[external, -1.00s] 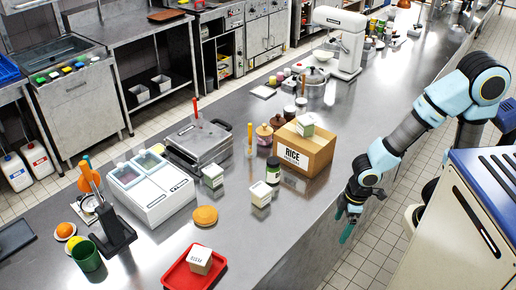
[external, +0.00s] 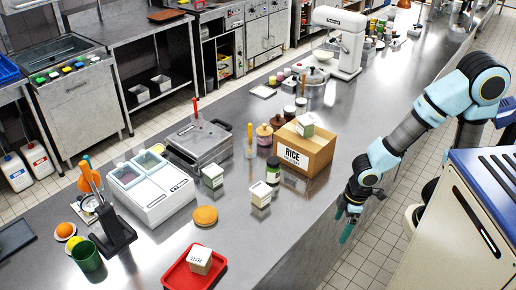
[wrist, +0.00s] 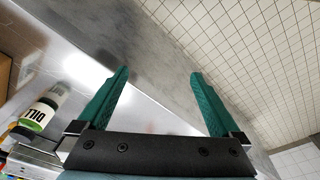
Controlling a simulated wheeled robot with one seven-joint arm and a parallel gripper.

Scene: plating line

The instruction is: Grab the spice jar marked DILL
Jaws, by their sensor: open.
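The DILL spice jar (wrist: 38,115) lies in view at the left edge of the wrist view, with a dark lid, a white label reading DILL and green contents. A jar with a black lid and a green and white body (external: 273,171), which looks like the same one, stands upright on the counter left of the RICE box; its label is too small to read there. My gripper (external: 347,224) hangs at the counter's front edge, to the right of the jar and apart from it. In the wrist view its two green fingers (wrist: 160,76) are spread and empty.
A white carton (external: 261,193) stands in front of the jar. A red tray (external: 181,275) lies nearer. The counter (external: 270,235) is clear at the front.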

